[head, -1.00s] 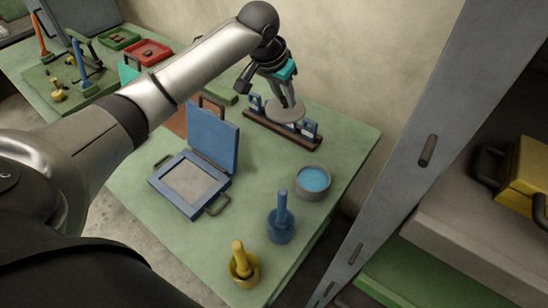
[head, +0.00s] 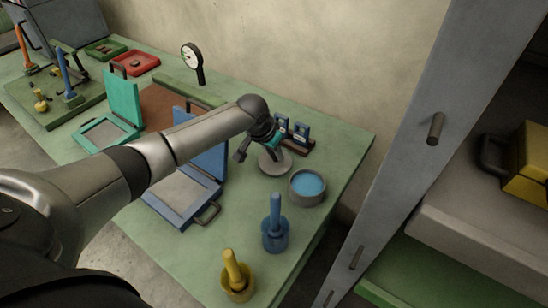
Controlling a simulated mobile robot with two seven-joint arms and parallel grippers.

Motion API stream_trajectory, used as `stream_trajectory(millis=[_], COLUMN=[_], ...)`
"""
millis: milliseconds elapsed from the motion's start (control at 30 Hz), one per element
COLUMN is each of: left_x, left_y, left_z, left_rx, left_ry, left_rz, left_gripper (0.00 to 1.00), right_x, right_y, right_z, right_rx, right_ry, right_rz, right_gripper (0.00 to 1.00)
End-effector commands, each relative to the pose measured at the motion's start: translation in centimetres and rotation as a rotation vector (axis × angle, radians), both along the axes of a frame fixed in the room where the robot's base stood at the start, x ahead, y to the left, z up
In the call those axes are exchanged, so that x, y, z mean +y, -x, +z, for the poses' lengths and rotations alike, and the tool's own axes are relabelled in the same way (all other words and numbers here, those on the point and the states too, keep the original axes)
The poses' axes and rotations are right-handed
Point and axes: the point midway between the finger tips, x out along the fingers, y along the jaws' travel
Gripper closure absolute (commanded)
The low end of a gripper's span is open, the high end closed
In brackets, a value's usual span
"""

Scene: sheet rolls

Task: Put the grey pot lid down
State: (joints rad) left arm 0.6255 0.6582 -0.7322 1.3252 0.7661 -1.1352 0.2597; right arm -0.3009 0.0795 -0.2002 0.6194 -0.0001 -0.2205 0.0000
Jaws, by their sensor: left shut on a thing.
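The grey pot lid (head: 283,166) is a round grey disc just behind and left of a round grey pot (head: 307,195) with blue contents. My left gripper (head: 270,150) is shut on the lid from above. The lid looks low over the green table (head: 341,150); I cannot tell whether it touches it. The gripper's fingers are partly hidden by its own wrist. My right gripper is out of view.
A small rack with blue parts (head: 301,132) stands behind the lid. An open blue case (head: 175,193) lies to the left. A blue pot (head: 275,238) and a yellow pot (head: 239,286) with handled tools stand in front. A grey upright post (head: 420,100) is at right.

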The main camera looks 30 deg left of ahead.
Motion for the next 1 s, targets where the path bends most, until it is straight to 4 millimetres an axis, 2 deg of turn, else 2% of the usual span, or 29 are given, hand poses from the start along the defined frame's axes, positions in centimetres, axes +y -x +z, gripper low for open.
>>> stream_trajectory(millis=[33, 100, 467, 500, 733, 1000], left_x=[-0.06, -0.04, -0.05, -0.03, -0.03, -0.01], left_y=[0.06, 0.03, 0.01, 0.01, 0.01, 0.0], left_z=[-1.1, -1.61, -1.83, -1.8, -1.78, -1.65], left_rx=[0.002, 0.001, 0.0, 0.0, 0.0, 0.0], left_ry=[-0.001, -0.001, 0.0, -0.001, 0.0, 0.0], left_rz=[-0.001, -0.001, -0.001, -0.002, -0.001, -0.001], left_gripper=[1.0, 1.0, 1.0, 0.66, 0.4, 0.4], right_x=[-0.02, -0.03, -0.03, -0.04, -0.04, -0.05], right_y=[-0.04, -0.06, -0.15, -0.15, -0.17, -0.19], right_z=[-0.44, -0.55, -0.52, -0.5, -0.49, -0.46], right_rx=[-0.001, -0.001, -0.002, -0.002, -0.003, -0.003], right_ry=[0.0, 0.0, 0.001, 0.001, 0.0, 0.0], right_rz=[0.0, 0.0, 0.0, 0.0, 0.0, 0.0], right_gripper=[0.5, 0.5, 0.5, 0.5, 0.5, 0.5])
